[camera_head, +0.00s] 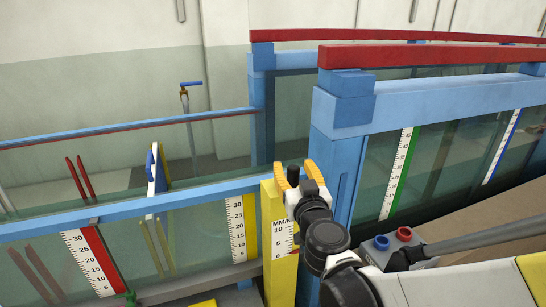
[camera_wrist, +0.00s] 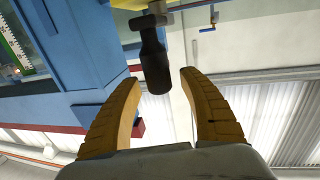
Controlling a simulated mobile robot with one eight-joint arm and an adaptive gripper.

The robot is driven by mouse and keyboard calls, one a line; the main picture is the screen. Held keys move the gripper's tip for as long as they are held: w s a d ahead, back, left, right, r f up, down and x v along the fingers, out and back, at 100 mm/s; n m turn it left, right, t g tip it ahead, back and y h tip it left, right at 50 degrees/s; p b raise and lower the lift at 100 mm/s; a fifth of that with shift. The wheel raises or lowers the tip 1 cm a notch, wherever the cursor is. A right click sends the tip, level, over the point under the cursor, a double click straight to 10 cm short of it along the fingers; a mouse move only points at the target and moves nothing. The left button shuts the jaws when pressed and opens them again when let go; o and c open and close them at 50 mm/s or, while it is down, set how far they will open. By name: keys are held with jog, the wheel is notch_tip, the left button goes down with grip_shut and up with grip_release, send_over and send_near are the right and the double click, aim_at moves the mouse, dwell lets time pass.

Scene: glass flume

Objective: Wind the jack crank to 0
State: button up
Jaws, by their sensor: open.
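The jack crank's dark handle (camera_wrist: 155,60) hangs into the gap between my fingers in the wrist view, with clear space on both sides. A dark knob, likely this handle (camera_head: 293,176), shows between my fingertips in the head view. My gripper (camera_head: 297,173) is open at the top of the yellow jack post (camera_head: 272,240); its curved yellow fingers (camera_wrist: 160,78) also show in the wrist view. The post's white scale (camera_head: 283,238) shows 10 and 5; my arm partly hides it, and I cannot read a pointer. The rest of the crank is mostly hidden.
A blue upright (camera_head: 325,160) of the glass flume stands close right of my gripper. A grey control box with a red knob (camera_head: 404,233) and a blue knob (camera_head: 381,242) lies behind my arm. A blue rail (camera_head: 120,209) runs left.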

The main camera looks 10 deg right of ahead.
jog(key=s, duration=1.2)
